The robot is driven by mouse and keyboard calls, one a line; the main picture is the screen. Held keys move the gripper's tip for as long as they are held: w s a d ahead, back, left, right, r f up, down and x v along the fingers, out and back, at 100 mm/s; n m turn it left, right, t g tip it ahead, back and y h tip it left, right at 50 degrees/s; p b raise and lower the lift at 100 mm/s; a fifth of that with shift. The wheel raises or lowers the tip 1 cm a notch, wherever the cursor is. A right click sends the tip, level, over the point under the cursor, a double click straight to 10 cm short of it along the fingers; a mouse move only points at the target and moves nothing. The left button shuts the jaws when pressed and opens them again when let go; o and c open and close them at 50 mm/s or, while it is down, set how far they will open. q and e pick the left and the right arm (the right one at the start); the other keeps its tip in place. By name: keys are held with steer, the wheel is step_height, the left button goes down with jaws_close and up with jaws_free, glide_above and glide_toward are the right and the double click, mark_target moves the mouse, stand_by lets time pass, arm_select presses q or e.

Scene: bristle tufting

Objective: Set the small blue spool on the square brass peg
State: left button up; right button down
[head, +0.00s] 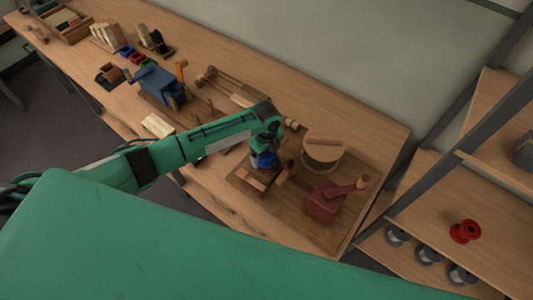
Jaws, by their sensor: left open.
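My left arm reaches in from the left over the bench, and my left gripper (264,147) points down near the edge of a wooden board. The gripper is open; its fingers are small and mostly hidden by the wrist. A small blue thing (263,160), which looks like the blue spool, is directly below the gripper. I cannot tell whether it sits between the fingers or whether they touch it. I cannot make out the square brass peg. My right gripper is not in view.
The board (303,232) carries a dark red device (323,203) and a round wooden-topped drum (324,151). A blue machine (157,84) stands farther left on the bench. At right, shelves hold a red spool (465,231) and several grey spools (429,255).

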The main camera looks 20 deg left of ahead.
arm_select(q)
step_height(320, 180, up, 13)
steer(key=b, duration=0.3)
steer(key=shift+f, duration=0.1)
stand_by(0.4)
